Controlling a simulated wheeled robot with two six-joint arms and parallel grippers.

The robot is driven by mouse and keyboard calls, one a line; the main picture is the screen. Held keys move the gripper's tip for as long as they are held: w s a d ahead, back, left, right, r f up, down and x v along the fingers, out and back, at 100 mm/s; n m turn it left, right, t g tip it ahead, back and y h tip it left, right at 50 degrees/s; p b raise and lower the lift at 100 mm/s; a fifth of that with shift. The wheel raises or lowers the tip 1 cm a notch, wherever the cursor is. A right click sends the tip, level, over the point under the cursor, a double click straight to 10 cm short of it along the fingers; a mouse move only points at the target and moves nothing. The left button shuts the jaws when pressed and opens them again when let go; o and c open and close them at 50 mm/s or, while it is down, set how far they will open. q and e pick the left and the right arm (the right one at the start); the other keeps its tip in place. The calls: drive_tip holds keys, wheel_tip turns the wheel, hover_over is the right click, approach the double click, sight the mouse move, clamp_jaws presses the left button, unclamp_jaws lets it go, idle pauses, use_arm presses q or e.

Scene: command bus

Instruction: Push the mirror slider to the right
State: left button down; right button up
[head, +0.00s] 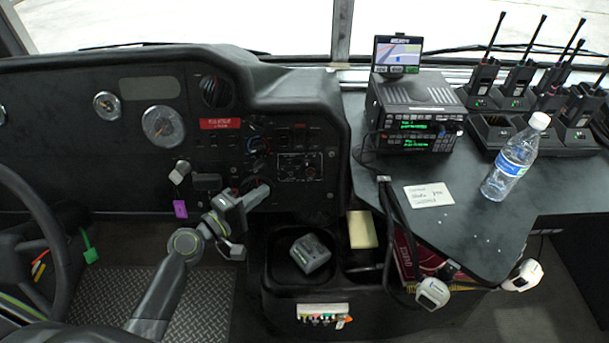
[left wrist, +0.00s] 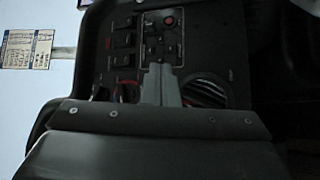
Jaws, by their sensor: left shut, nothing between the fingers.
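A small control panel outlined in white (head: 297,167) sits on the dark dashboard, right of the dials; in the left wrist view (left wrist: 160,38) it shows small knobs and a red button. The mirror slider is too small to tell apart from these controls. My left gripper (head: 264,189) is shut and empty, in front of the dashboard, below and left of the panel in the head view. In the left wrist view its closed fingers (left wrist: 160,72) overlap the panel's lower edge and hide part of the dash; contact cannot be told. My right gripper is not in view.
Rows of switches (left wrist: 123,40) and a round vent (left wrist: 205,92) lie close to the fingers. A purple tag (head: 180,209) hangs to the left. A console tray holding a grey device (head: 310,253) is below. The desk (head: 470,228) at right carries a radio (head: 415,112) and a bottle (head: 515,158).

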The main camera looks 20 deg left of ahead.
use_arm(q)
drive_tip(key=r, duration=0.1)
drive_tip(key=p, duration=0.2)
approach(305, 159)
drive_tip(key=shift+h, duration=0.3)
drive_tip(key=x, duration=0.5)
drive_tip(key=shift+w+f, duration=0.25)
drive_tip(key=shift+w, duration=0.2)
